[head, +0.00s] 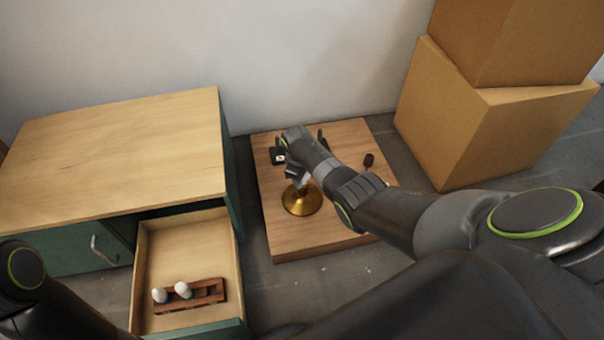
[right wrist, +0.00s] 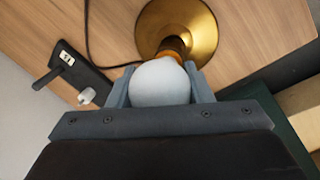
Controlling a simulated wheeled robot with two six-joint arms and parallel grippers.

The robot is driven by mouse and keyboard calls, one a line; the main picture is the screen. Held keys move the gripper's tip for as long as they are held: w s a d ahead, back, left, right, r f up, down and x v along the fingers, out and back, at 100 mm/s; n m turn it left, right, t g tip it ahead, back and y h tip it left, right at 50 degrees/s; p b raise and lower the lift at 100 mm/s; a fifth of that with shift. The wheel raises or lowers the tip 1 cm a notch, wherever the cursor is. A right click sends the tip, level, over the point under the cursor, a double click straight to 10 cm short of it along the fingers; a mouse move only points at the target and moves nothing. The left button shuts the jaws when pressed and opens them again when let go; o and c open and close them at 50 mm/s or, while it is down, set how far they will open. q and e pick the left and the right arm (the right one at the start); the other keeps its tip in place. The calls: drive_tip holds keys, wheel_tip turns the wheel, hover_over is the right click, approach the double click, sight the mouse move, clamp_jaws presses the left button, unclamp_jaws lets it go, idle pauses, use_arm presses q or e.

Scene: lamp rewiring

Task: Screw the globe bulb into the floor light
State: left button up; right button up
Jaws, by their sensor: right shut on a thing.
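The floor light has a round brass base (head: 301,201) on a low wooden board; in the right wrist view the base (right wrist: 200,22) carries a copper-coloured socket (right wrist: 175,46). My right gripper (head: 297,176) is above the base in the head view. In the right wrist view it is shut on the white globe bulb (right wrist: 160,84), with one finger on each side. The bulb lines up with the socket and its lower end is hidden, so I cannot tell how far it is seated. My left gripper is out of view; only part of that arm shows.
An open drawer (head: 150,238) holds a wooden rack (head: 206,291) with two white bulbs (head: 183,289). The cabinet (head: 120,150) stands left of the board (head: 290,243). A black box (right wrist: 70,62) and a cable lie on the board. Cardboard boxes (head: 480,125) stand at right.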

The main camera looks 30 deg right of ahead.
drive_tip(key=shift+m, duration=1.2)
drive_tip(key=m, duration=0.3)
drive_tip(key=shift+g, duration=0.4)
drive_tip(key=m+g+b, duration=0.1)
drive_tip(key=m, duration=0.4)
drive_tip(key=shift+s+d, duration=0.1)
drive_tip(key=m+b, duration=0.2)
drive_tip(key=m, duration=0.2)
drive_tip(key=shift+f+g, duration=0.15)
drive_tip(key=shift+g, duration=0.15)
drive_tip(key=m, duration=0.4)
drive_tip(key=shift+s+b, duration=0.1)
drive_tip(key=shift+b, duration=0.2)
